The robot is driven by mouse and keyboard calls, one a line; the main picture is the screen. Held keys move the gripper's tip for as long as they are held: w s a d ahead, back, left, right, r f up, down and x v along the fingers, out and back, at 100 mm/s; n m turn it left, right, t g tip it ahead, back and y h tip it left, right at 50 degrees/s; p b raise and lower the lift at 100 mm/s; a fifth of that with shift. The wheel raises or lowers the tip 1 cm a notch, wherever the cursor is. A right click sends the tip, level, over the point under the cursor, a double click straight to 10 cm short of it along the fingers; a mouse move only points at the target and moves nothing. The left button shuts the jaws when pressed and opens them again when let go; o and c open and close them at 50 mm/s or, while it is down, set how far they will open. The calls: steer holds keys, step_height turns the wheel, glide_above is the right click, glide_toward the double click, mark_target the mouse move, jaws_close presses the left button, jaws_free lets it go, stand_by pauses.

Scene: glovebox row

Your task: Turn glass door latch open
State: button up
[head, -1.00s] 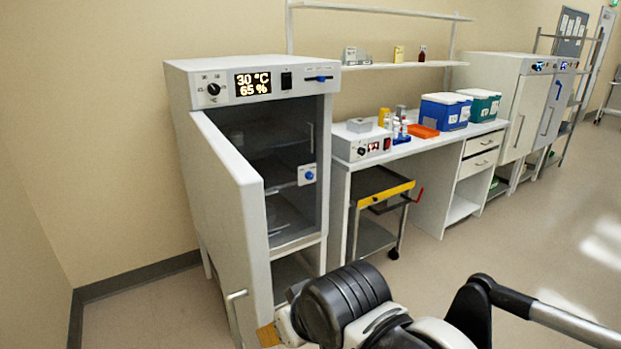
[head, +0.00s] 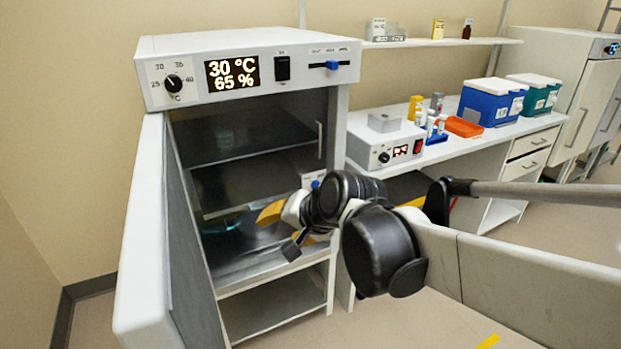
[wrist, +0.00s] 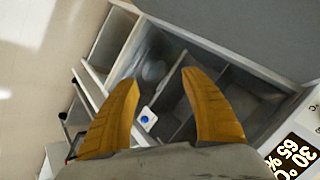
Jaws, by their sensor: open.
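The glass door latch is a blue knob on a white plate (wrist: 147,117). In the wrist view it lies between and beyond the finger bases. In the head view my arm partly covers the latch (head: 311,180). It sits on the right side of the glass door (head: 240,155), which stands behind the cabinet's wide-open outer door (head: 140,250). My gripper (wrist: 160,82) has two yellow fingers spread apart with nothing between them. In the head view the gripper (head: 268,226) is in front of the cabinet opening, left of and below the latch, apart from it.
The cabinet's control panel (head: 250,77) reads 30 °C and 65 %. The open outer door bounds the left side. At right, a white bench holds an instrument box (head: 385,145), an orange tray (head: 462,127) and a blue cooler (head: 490,105). A pale handle (head: 318,138) stands above the latch.

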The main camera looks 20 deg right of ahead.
steer(key=w+d+m+t+y, duration=0.1)
steer(key=w+d+m+t, duration=0.15)
steer(key=w+m, duration=0.75)
steer(key=m+t+p, duration=0.2)
steer(key=m+t, duration=0.3)
steer(key=m, duration=0.8)
glide_toward(316, 186)
steer(key=a+r, duration=0.6)
steer(key=a, duration=0.3)
steer(key=d+f+m+t+h, duration=0.2)
steer(key=d+f+m+h, duration=0.1)
steer(key=d+f+m, duration=0.5)
steer(key=w+b, duration=0.1)
steer(key=w, duration=0.4)
steer(key=w+b, duration=0.2)
steer(key=w, duration=0.3)
steer(key=shift+w+a+f, duration=0.2)
steer(key=shift+w, duration=0.15)
steer(key=c, duration=1.2)
